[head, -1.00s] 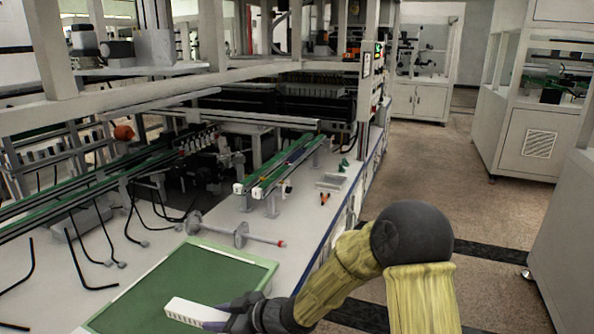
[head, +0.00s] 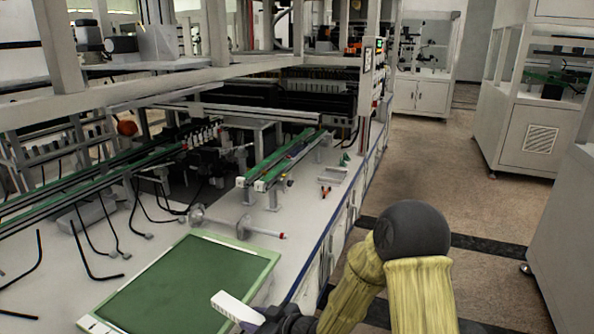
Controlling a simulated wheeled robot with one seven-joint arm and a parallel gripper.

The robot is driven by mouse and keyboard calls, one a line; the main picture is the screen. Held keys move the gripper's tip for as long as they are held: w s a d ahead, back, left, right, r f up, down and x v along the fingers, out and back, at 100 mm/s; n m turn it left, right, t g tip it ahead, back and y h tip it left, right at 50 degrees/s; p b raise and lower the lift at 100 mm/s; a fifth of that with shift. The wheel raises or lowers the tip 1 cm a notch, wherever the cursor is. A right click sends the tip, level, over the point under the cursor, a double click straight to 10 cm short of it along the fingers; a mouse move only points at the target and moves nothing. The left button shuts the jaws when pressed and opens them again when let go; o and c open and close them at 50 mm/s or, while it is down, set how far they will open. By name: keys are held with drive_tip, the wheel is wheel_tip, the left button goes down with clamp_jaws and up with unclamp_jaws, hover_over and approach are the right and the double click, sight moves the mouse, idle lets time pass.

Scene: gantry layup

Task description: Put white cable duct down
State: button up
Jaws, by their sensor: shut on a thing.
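The white cable duct (head: 237,308) is a short, pale, slotted piece low in the head view. My gripper (head: 257,325) is shut on its right end, at the bottom edge of the picture. The duct appears over the near right edge of a green mat in a pale tray (head: 190,278). I cannot tell whether the duct touches the mat or hangs above it. Much of my gripper is cut off or hidden.
A grey spindle with a rod (head: 243,228) lies behind the tray. Green conveyor rails (head: 285,160) stand farther back. Black bent rods (head: 88,255) are at left. The green mat is bare. An aisle floor (head: 475,200) runs along the right.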

drive_tip(key=w+d+f+m+t+h, duration=0.35)
drive_tip(key=d+f+m+h, duration=0.25)
drive_tip(key=d+f, duration=0.5)
drive_tip(key=w+d+f+m+t+h, duration=0.35)
drive_tip(key=d+f+m+h, duration=0.2)
drive_tip(key=d, duration=0.95)
drive_tip(key=s+r+p, duration=0.2)
drive_tip(key=r+p, duration=1)
drive_tip(key=s+r+p, duration=0.2)
drive_tip(key=r+p, duration=1)
drive_tip(key=r, duration=0.1)
drive_tip(key=shift+s+a+r+g, duration=0.2)
drive_tip(key=shift+g, duration=0.2)
drive_tip(key=s+f, duration=0.4)
drive_tip(key=f, duration=0.1)
drive_tip(key=shift+s+f, duration=0.25)
drive_tip(key=shift+w+a, duration=0.1)
